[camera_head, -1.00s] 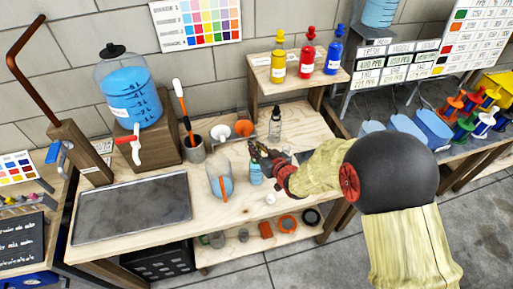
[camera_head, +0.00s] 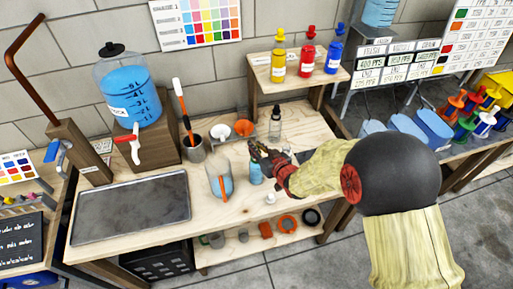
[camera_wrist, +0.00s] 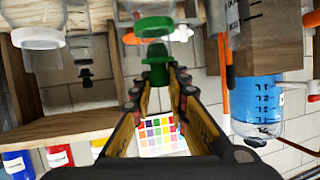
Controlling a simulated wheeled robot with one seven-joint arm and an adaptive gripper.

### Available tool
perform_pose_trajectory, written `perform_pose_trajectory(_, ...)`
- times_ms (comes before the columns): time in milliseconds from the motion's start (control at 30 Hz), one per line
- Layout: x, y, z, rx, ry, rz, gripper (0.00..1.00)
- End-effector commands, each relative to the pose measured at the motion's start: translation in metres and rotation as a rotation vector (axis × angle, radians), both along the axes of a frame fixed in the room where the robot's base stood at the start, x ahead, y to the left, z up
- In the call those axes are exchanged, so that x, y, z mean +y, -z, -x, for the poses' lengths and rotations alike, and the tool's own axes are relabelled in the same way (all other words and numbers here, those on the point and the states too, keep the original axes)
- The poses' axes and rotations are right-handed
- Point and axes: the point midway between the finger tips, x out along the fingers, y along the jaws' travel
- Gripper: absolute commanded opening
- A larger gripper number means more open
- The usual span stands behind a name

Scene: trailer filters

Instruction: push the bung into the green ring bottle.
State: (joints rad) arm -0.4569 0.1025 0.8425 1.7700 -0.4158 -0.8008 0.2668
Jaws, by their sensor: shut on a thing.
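My gripper (camera_wrist: 157,84) is shut on a green bung (camera_wrist: 157,62), held between its fingertips. The wrist view appears upside down. The bottle's green ring (camera_wrist: 153,27) is just beyond the bung there, so below it in the room, roughly in line with it. I cannot tell whether bung and ring touch. In the head view my gripper (camera_head: 258,153) is over a small bottle with blue liquid (camera_head: 256,174) on the wooden bench. The gripper hides the top of that bottle and the bung there.
A clear beaker with blue liquid (camera_head: 226,187) stands left of the bottle. A dropper bottle (camera_head: 275,124) and funnels (camera_head: 243,128) stand behind. A dark tray (camera_head: 130,208) lies at left. A small white piece (camera_head: 270,198) lies in front.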

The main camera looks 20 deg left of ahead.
Motion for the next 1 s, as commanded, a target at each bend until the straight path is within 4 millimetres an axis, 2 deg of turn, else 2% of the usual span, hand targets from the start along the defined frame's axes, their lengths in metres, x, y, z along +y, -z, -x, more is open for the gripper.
perform_pose_trajectory(200, 0.0000, -0.0005, -0.0001, 0.000, 0.000, 0.000, 0.04)
perform_pose_trajectory(233, 0.0000, -0.0005, -0.0001, 0.000, 0.000, 0.000, 0.18)
perform_pose_trajectory(300, 0.0000, -0.0005, -0.0001, 0.000, 0.000, 0.000, 0.22)
perform_pose_trajectory(567, 0.0000, -0.0004, -0.0001, 0.000, 0.000, 0.000, 0.36)
perform_pose_trajectory(800, 0.0000, -0.0003, 0.0000, 0.000, 0.000, 0.000, 0.38)
perform_pose_trajectory(1000, 0.0000, -0.0004, -0.0001, 0.000, 0.000, 0.000, 0.49)
